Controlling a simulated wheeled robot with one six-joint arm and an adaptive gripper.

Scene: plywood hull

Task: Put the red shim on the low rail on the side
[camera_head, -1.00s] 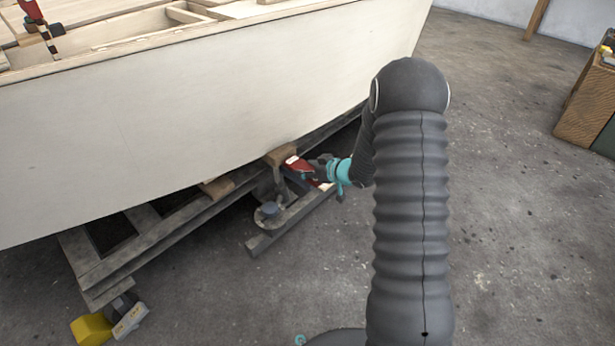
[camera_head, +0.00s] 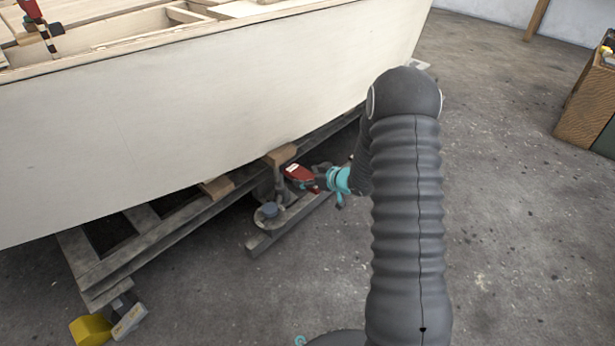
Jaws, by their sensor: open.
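My gripper (camera_head: 312,180) is open beside the dark cradle under the hull, just right of a wooden block, its teal wrist at the end of my arm. A red piece (camera_head: 298,172) with a pale patch shows at its end. At this size I cannot tell whether this is the red shim or part of the gripper, nor whether it touches the cradle. A long dark rail (camera_head: 172,236) runs low along the hull's side. The fingertips are too small to make out clearly.
The pale plywood hull (camera_head: 200,120) overhangs the rail. Wooden blocks (camera_head: 280,155) sit between them. A grey cross foot (camera_head: 290,226) stands under the gripper. A yellow object (camera_head: 91,330) lies at lower left. Open concrete floor is at the right.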

